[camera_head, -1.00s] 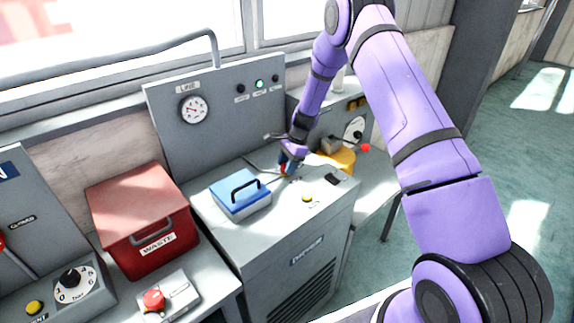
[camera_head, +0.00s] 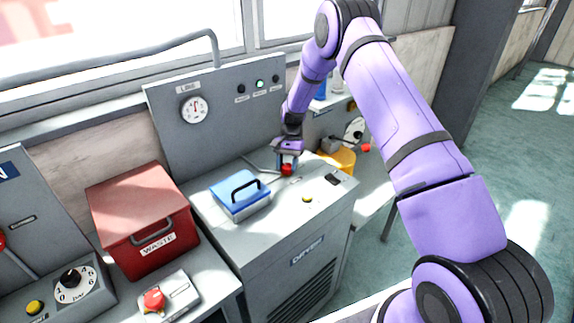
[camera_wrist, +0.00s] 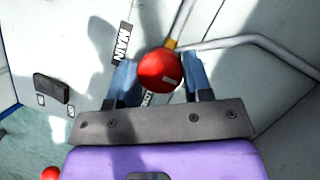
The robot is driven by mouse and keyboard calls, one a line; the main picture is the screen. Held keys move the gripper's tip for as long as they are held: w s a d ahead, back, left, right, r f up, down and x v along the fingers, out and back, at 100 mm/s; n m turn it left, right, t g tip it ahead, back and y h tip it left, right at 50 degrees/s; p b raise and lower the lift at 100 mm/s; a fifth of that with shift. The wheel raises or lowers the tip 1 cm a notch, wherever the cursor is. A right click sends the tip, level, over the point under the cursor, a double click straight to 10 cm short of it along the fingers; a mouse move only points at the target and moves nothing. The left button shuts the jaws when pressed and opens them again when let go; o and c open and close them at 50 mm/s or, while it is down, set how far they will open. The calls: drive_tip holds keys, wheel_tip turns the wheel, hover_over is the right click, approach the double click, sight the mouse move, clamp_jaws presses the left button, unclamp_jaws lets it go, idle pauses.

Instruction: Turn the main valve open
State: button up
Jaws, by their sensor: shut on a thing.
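The main valve shows as a red round knob (camera_wrist: 160,70) in the wrist view, with a yellow piece (camera_wrist: 171,44) at its edge and a partly hidden "MAIN" label (camera_wrist: 123,44) beside it. My gripper (camera_wrist: 159,82) has its blue fingers on both sides of the knob and is shut on it. In the head view the red knob (camera_head: 287,170) sits at the back of the dryer's top (camera_head: 262,222), under my gripper (camera_head: 287,160). How far the valve is turned is hard to tell.
A blue-lidded box (camera_head: 240,196) stands left of the knob. A grey panel with a line gauge (camera_head: 194,109) and a lit green lamp (camera_head: 260,83) rises behind. A grey pipe (camera_wrist: 245,40) runs close to the fingers. A red waste bin (camera_head: 143,215) stands further left.

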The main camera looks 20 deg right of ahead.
drive_tip(key=shift+n, duration=0.3)
drive_tip(key=o, duration=0.9)
drive_tip(key=shift+r, duration=0.1)
drive_tip(key=v, duration=1)
drive_tip(key=shift+w+r, duration=0.2)
drive_tip(key=shift+r, duration=0.1)
drive_tip(key=shift+r, duration=0.1)
